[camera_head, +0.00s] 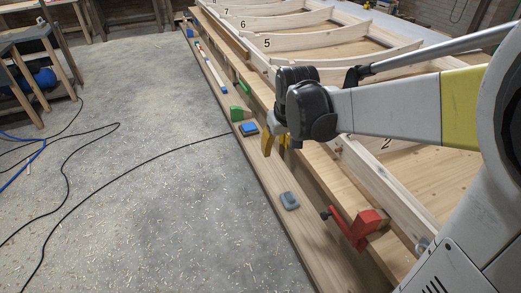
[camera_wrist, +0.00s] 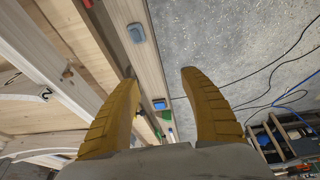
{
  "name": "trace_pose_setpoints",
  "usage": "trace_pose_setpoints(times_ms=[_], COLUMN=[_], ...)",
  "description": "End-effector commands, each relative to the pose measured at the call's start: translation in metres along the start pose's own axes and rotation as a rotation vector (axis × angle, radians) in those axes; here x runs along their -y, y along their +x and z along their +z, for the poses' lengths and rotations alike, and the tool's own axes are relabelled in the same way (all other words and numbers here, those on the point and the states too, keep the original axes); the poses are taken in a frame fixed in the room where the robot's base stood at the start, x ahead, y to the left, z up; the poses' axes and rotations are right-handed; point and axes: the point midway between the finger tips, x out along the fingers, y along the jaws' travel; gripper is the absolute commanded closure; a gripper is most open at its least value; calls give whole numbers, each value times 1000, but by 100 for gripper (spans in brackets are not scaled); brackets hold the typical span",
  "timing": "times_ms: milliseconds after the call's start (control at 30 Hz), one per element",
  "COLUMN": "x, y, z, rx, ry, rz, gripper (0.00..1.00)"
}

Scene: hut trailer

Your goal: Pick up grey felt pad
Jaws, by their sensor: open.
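A grey pad (camera_head: 289,200), small and rounded, lies flat on the long low wooden plank (camera_head: 265,186) in front of the frame; I take it for the felt pad. It also shows near the top of the wrist view (camera_wrist: 136,33), beyond the fingertips and left of the midline between them. My gripper (camera_head: 275,144) points down above the plank, farther back than the pad and apart from it. In the wrist view its two yellow fingers (camera_wrist: 159,78) stand wide apart with nothing between them.
A blue block (camera_head: 249,128) and a green block (camera_head: 236,114) lie farther back on the plank. A red clamp (camera_head: 365,228) sticks out from the numbered wooden frame (camera_head: 305,150) right of the pad. Open concrete floor (camera_head: 150,150) with cables lies left.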

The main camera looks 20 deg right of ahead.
Motion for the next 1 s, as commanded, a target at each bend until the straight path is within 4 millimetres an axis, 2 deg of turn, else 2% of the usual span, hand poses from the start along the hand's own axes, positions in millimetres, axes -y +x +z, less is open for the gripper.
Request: trace_pose_setpoints(times_ms=[33, 100, 167, 300, 433, 600, 733, 1000], x=[-10, -21, -32, -56, -77, -96, -103, -104], y=[17, 44, 70, 136, 202, 275, 308, 341], z=[-14, -26, -34, -42, -35, -11, 5, 19], rx=[25, 62, 93, 166, 232, 303, 334, 348], ry=[2, -2, -4, -9, -13, -16, -18, -19], rz=[1, 0, -2, -10, -22, -40, -50, -54], gripper=[48, 48, 48, 48, 48, 48, 48, 48])
